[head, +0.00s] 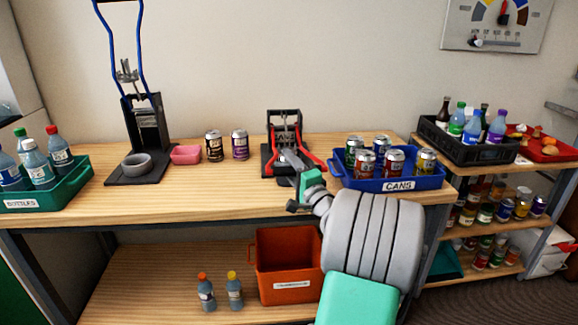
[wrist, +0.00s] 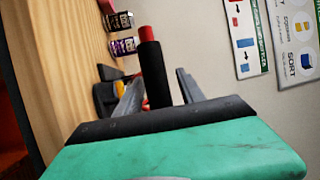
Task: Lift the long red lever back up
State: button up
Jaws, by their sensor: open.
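A black press with red arms (head: 316,161) stands on the bench in the middle of the head view. My gripper (head: 293,160) reaches in front of it and hides part of it. In the wrist view, a thick black bar with a red end (wrist: 146,34) lies between the two grey fingers of my gripper (wrist: 158,82); it looks like the lever's grip. The fingers are apart, one on each side of it. Whether either finger touches it I cannot tell. The lever's full length and tilt are not clear.
A blue cans crate (head: 398,185) stands close to the right of the press. A green bottle crate (head: 50,204) is at far left. The front bench middle is clear.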

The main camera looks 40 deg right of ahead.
jog(key=shift+c, duration=0.3)
grip_shut()
dwell(1.1)
